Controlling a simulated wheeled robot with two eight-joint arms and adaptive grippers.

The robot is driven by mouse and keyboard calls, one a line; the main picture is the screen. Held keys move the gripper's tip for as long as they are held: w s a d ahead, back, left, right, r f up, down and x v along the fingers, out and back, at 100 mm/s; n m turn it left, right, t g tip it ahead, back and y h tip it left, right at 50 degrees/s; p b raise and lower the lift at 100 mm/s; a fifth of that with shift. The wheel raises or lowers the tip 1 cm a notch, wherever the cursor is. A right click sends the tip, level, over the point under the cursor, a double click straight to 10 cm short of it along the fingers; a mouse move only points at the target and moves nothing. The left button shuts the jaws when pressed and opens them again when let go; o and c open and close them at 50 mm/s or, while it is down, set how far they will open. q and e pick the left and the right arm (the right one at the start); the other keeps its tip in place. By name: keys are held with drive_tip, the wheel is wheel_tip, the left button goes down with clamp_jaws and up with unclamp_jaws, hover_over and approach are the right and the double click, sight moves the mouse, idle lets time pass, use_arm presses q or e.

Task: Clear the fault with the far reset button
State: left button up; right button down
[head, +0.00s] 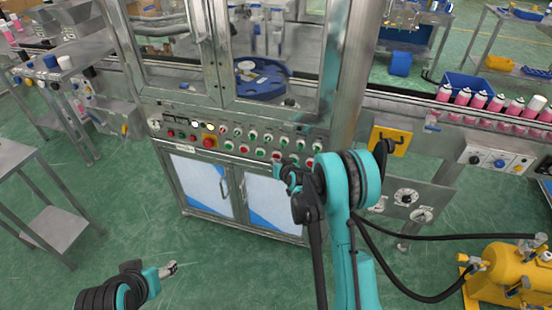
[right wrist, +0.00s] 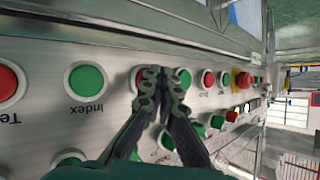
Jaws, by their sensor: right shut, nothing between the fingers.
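The steel control panel (head: 240,143) under the glazed machine cabinet carries rows of red, green and white buttons. I cannot tell which is the far reset button; most labels are too small to read. My right gripper (head: 284,168) is at the panel's right part. In the right wrist view its shut, empty fingers (right wrist: 164,76) point at the panel between a partly covered red button (right wrist: 139,78) and a green button (right wrist: 184,78). Whether the tips touch is unclear. My left gripper (head: 169,270) is low at the left, away from the panel; its finger gap is unclear.
A green button labelled Index (right wrist: 87,80) is left of the fingers. A red mushroom button on a yellow plate (head: 210,142) sits among the panel's buttons. A conveyor with pink cans (head: 478,101) runs right. A yellow tank (head: 497,275) stands at lower right.

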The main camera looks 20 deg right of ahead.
drive_tip(key=shift+w+d, duration=0.25)
drive_tip(key=shift+w, duration=0.05)
idle(0.5)
drive_tip(key=shift+s+a, duration=0.45)
drive_tip(key=shift+s, duration=0.25)
drive_tip(key=s+a, duration=0.1)
drive_tip(key=s, duration=0.1)
drive_tip(key=s+a, duration=0.2)
idle(0.6)
drive_tip(key=shift+d, duration=0.1)
idle(0.4)
